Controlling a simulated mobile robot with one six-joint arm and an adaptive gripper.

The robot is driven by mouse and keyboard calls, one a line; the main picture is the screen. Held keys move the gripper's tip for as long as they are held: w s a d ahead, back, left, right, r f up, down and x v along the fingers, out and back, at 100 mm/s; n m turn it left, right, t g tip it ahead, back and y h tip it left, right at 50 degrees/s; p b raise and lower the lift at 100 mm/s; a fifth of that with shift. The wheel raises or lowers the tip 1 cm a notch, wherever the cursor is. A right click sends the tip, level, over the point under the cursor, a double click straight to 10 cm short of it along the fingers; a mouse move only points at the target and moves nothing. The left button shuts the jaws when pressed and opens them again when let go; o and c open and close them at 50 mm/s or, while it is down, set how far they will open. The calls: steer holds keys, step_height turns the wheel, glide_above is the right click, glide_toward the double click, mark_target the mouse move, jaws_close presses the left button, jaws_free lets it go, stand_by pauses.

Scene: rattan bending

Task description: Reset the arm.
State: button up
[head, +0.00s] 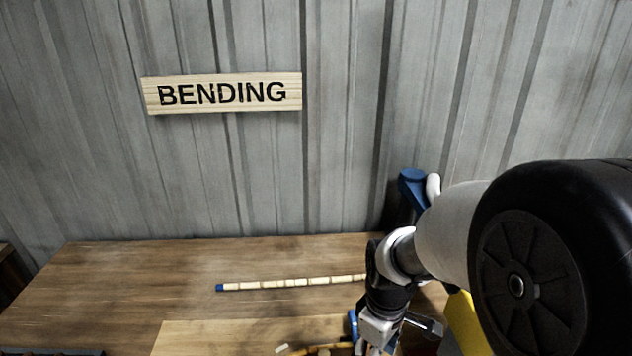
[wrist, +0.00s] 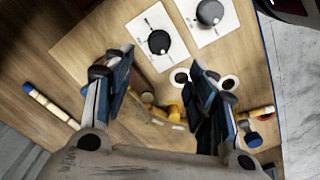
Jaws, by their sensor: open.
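My gripper (wrist: 158,78) is open in the wrist view, with its two blue-and-black fingers spread apart above a light wooden board. Nothing is clamped between the fingers. In the head view my gripper (head: 378,338) is low at the right of centre, partly cut off by the bottom edge. A segmented pale rattan pole with a blue end (head: 290,283) lies on the table behind it. The pole also shows at the left of the wrist view (wrist: 50,106). Yellow pegs (wrist: 174,110) and a curved tan piece sit on the board below and between the fingers, partly hidden.
The wooden table (head: 120,285) has clear room at the left. White cards with dark round knobs (wrist: 160,41) lie at the board's top in the wrist view. A blue-and-red item (wrist: 253,139) is at the right. A grey wall with a BENDING sign (head: 222,94) stands behind.

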steer(key=s+r+m+t, duration=0.4)
steer(key=s+r+m, duration=0.5)
steer(key=s+r, duration=0.5)
steer(key=shift+v, duration=0.75)
